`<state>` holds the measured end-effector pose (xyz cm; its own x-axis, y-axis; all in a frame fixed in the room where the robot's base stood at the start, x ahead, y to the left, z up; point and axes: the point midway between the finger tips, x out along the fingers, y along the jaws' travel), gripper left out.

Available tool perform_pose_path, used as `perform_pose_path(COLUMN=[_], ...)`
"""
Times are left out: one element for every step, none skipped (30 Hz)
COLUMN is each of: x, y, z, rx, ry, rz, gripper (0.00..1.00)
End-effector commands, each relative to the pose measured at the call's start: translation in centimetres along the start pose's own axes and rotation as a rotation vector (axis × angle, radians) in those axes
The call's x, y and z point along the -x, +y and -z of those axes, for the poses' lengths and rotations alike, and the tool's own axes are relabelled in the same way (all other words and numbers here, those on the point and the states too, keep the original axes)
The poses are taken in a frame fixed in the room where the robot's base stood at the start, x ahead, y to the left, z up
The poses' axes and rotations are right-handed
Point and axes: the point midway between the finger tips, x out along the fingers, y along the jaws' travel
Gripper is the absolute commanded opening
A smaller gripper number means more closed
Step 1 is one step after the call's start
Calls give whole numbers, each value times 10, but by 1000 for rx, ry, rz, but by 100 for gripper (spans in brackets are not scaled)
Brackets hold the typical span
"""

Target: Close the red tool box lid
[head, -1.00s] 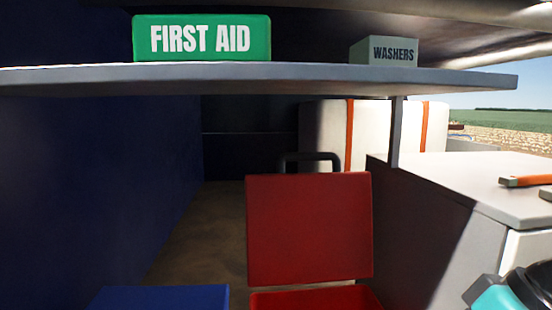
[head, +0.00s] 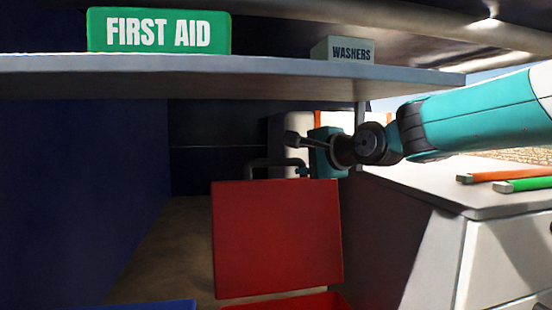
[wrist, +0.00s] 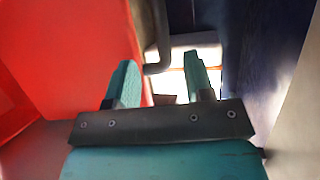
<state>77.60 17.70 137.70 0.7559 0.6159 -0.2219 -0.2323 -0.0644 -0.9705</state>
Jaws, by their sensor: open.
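The red tool box lid (head: 277,238) stands raised in the head view, with its black handle (head: 262,163) at its top edge. Only a strip of the red tool box (head: 290,302) shows below it. My gripper (head: 297,150) is at the lid's top right, close behind the top edge by the handle. In the wrist view the fingers of my gripper (wrist: 160,78) are spread with nothing held between them. The red lid (wrist: 70,60) fills the left there, near the left finger, and the dark handle (wrist: 155,35) is just beyond the fingertips. Whether a finger touches the lid is unclear.
A shelf (head: 230,75) hangs above, carrying the FIRST AID box (head: 160,31) and the WASHERS box (head: 343,50). A grey cabinet (head: 440,195) with orange and green bars on top stands right. A blue edge (head: 150,305) shows at lower left.

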Motion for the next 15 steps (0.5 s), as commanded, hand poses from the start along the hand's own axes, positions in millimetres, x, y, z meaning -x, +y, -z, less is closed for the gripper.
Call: perform_pose_path(x=[-12,-19,-28,-35,-42,-51,-58,-64,-72,-77,-82,-88,-92,-96,-100], y=[-4,-4,-4,-4,-5,-5,-4,-5,-5,-4,-4,-4,-4,-4,-3], z=[-1,0,-1,-1,-1,-1,-1,0,-1,-1,-1,-1,-1,0,0], rx=[-1,0,0,0,0,0,1,1,1,1,1,1,1,1,1], ry=[-1,-1,-1,-1,-2,-1,-1,0,0,-1,-1,-1,-1,0,0], rz=[-4,-4,-4,-5,-4,-4,-4,-4,-4,-4,-4,-4,-3,-4,-3], gripper=[48,48,48,48,48,48,48,48,48,48,48,48,48,48,48])
